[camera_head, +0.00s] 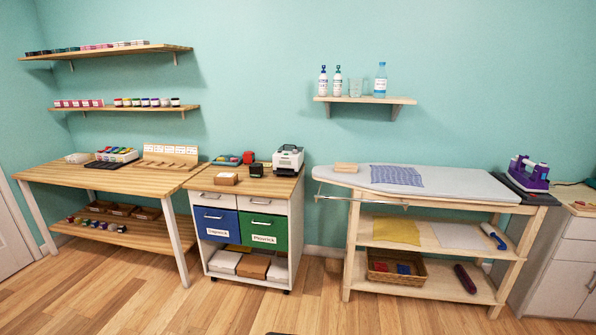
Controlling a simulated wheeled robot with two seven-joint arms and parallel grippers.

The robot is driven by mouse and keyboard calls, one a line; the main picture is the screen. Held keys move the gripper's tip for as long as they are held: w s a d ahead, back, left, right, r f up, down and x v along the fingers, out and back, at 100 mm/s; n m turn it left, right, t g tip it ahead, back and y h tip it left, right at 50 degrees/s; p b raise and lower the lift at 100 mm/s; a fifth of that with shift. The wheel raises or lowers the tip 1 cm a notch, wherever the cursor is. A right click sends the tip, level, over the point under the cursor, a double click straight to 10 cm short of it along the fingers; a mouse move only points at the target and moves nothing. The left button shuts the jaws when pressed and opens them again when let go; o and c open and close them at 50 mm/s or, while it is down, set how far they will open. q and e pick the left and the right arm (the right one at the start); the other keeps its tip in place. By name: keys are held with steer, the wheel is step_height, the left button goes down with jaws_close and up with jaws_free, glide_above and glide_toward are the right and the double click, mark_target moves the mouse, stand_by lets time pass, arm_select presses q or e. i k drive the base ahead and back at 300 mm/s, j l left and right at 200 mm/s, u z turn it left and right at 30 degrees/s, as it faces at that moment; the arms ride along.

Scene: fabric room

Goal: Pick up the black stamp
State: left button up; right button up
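A small black block (256,169), which looks like the black stamp, stands on the wooden top of the drawer cabinet (270,187). Neither of my grippers shows in the head view.
A wooden worktable (110,182) stands left of the cabinet. Wooden floor (250,310) lies open in front. Shelves with bottles and jars hang on the wall.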

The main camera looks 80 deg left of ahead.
mark_target(256, 169)
steer(key=j+u, duration=0.15)
steer(key=u, duration=0.35)
steer(key=k+j+u, duration=0.1)
steer(key=u, duration=0.35)
steer(key=j+u, duration=0.25)
steer(key=u, duration=0.25)
steer(key=j+u, duration=0.15)
steer(key=u, duration=0.35)
steer(key=i+j+u, duration=0.1)
steer(key=u, duration=0.4)
steer(key=i+j+u, duration=0.25)
steer(key=i+j, duration=0.15)
steer(key=j, duration=0.15)
steer(key=i+j+u, duration=0.25)
steer(key=i+j, duration=0.2)
